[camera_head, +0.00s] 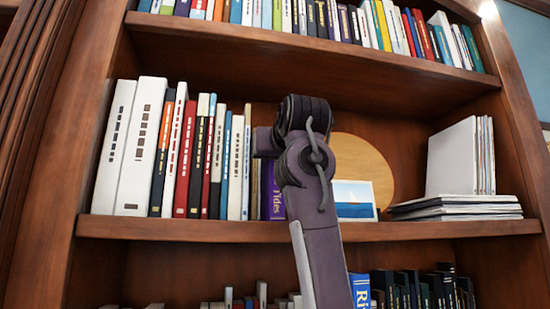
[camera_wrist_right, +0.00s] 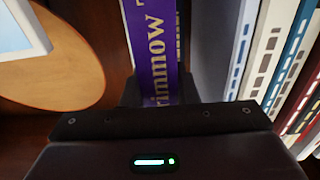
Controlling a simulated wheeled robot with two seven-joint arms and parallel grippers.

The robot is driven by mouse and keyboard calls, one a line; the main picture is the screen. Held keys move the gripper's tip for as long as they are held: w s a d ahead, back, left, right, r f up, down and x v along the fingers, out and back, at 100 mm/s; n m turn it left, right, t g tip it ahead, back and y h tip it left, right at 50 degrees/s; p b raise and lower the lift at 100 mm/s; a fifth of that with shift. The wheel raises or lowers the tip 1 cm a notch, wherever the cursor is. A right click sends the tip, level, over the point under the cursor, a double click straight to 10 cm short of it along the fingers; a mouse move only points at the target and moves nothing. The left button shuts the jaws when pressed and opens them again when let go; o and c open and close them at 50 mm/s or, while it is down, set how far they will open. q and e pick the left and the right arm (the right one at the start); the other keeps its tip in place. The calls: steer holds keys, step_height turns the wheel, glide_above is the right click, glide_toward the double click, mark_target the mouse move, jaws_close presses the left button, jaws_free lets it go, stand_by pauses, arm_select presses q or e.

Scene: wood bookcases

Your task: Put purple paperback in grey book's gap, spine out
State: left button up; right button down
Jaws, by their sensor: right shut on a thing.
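The purple paperback (camera_head: 272,195) is at the right end of the book row on the middle shelf, its lettered spine facing out. It also shows in the right wrist view (camera_wrist_right: 158,50), with pale title letters. My right gripper (camera_wrist_right: 152,95) is shut on it; in the head view my wrist hides its upper part. My left gripper is not in view.
Several upright books (camera_head: 190,155) fill the shelf's left. A round wooden disc (camera_head: 362,165) and a sailboat picture (camera_head: 354,200) stand close to the right of the paperback. Stacked books (camera_head: 455,207) lie farther right. The upper shelf board (camera_head: 300,62) is overhead.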

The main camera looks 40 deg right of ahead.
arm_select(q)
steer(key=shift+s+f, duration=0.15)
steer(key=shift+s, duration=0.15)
arm_select(e)
steer(key=shift+s+a, duration=0.15)
steer(key=shift+s, duration=0.05)
steer(key=c, duration=1)
jaws_free()
steer(key=shift+f, duration=0.1)
steer(key=shift+c, duration=0.2)
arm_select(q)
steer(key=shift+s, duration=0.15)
arm_select(e)
steer(key=shift+w, duration=0.1)
